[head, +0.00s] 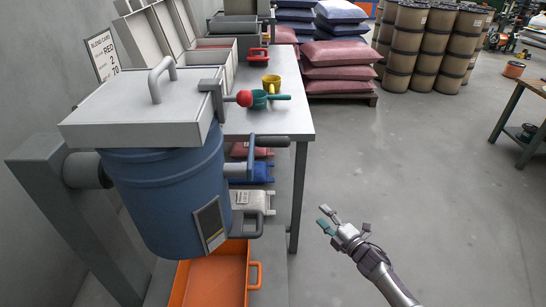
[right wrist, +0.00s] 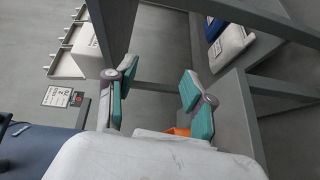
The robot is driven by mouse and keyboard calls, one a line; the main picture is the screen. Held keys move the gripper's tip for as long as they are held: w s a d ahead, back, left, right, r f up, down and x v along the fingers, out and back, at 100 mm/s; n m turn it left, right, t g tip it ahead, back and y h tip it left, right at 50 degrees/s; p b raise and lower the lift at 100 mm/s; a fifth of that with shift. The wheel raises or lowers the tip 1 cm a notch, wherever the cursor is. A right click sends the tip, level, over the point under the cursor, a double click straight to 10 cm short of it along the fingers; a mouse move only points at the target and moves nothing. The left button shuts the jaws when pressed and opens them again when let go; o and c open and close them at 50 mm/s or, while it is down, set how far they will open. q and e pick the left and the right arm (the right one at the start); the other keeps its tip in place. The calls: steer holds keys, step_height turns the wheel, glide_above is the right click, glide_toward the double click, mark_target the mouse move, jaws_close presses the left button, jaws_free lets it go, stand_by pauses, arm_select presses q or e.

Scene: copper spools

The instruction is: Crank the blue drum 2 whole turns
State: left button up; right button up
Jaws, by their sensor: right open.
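The blue drum (head: 165,190) hangs tilted on a grey stand at the left of the head view, under a white lid (head: 140,105) with a loop handle. A crank arm (head: 251,158) with a dark grip (head: 272,141) sticks out at the drum's right side. A red ball knob (head: 244,98) is on a lever by the lid. My right gripper (head: 327,221) is open and empty, over the floor to the right of the drum and apart from it. Its green-padded fingers (right wrist: 157,92) stand wide apart in the right wrist view. My left gripper is not in view.
An orange bin (head: 222,277) stands under the drum. A white table (head: 281,97) behind it bears a yellow cup (head: 271,81), a green scoop (head: 260,98) and bins. The floor at centre right is clear.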

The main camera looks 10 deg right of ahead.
mark_target(255, 142)
steer(key=w+a+r+n+g+y+b, duration=0.1)
steer(key=w+r+n+y+b, duration=0.15)
steer(key=r+n+y, duration=0.5)
steer(key=w+a+r+n+g+y+b, duration=0.1)
steer(key=w+a+r+n+y+b, duration=0.15)
steer(key=r+n, duration=0.85)
steer(key=s+r+n+g+y+b, duration=0.2)
steer(key=s+r+n+g+b, duration=0.55)
steer(key=r+n+g, duration=0.75)
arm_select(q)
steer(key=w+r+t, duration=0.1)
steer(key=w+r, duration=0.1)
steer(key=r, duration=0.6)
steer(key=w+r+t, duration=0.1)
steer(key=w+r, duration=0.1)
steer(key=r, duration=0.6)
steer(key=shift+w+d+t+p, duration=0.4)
arm_select(e)
steer(key=w+a+t, duration=0.1)
steer(key=a, duration=0.3)
steer(key=a+f+n+t, duration=0.1)
steer(key=a+t, duration=0.1)
steer(key=a, duration=0.3)
steer(key=w+a+n+t, duration=0.1)
steer(key=a, duration=0.4)
steer(key=shift+w+f+n+t, duration=0.25)
steer(key=shift+w+f+t, duration=0.05)
steer(key=shift+w+f, duration=0.05)
steer(key=shift+d, duration=0.1)
jaws_close()
